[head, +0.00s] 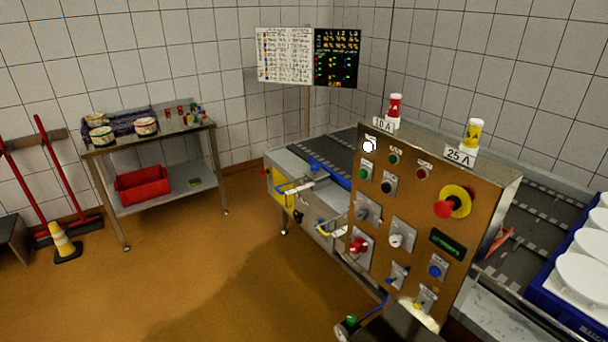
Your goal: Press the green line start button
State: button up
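A brown upright control panel (405,215) stands right of the middle in the head view. A green button (364,174) sits on a pale plate at its upper left, with a black button (387,186) beside it. A small green round piece (394,159) is higher on the panel, next to a dark red one (422,173). Another green knob-like piece (351,320) is low, in front of the panel. The labels are too small to read, so I cannot tell which is marked line start. My gripper is not in view.
The panel also carries a red mushroom button (443,209) on yellow, a red knob (357,245) and a blue button (435,271). A conveyor (530,230) runs behind it. A blue crate (557,290) holds white moulds. The floor (210,270) to the left is clear.

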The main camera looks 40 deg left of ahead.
aim_at(362, 173)
jog(key=u, duration=1.25)
